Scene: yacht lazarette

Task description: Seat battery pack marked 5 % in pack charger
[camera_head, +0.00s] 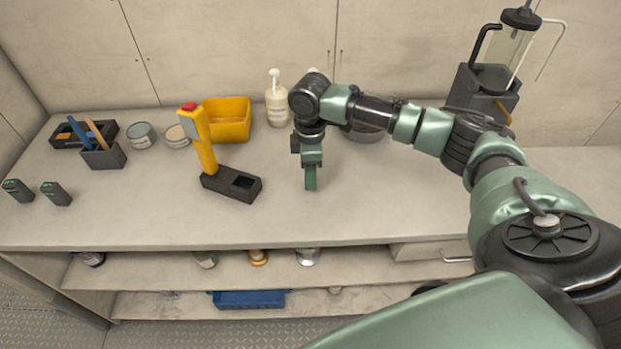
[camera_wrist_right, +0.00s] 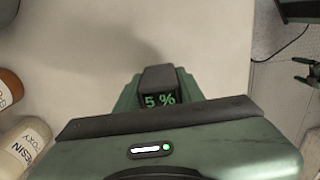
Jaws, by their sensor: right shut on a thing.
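My right gripper (camera_head: 311,182) points down over the middle of the bench and is shut. In the right wrist view the battery pack marked 5 % (camera_wrist_right: 159,99) sits between its jaws, its green digits showing. In the head view I cannot make out this pack apart from the gripper. The pack charger (camera_head: 241,184) is a black base with an open rectangular slot at its right end, left of my gripper and apart from it. A yellow upright with a red top (camera_head: 201,140) rises from its left end. My left gripper does not show in the head view.
Two dark packs with green marks (camera_head: 18,190) (camera_head: 56,194) stand at the far left. A yellow bin (camera_head: 228,119), a pump bottle (camera_head: 277,104), tins (camera_head: 142,135) and a tool holder (camera_head: 103,157) line the back. The bench front right of the charger is clear.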

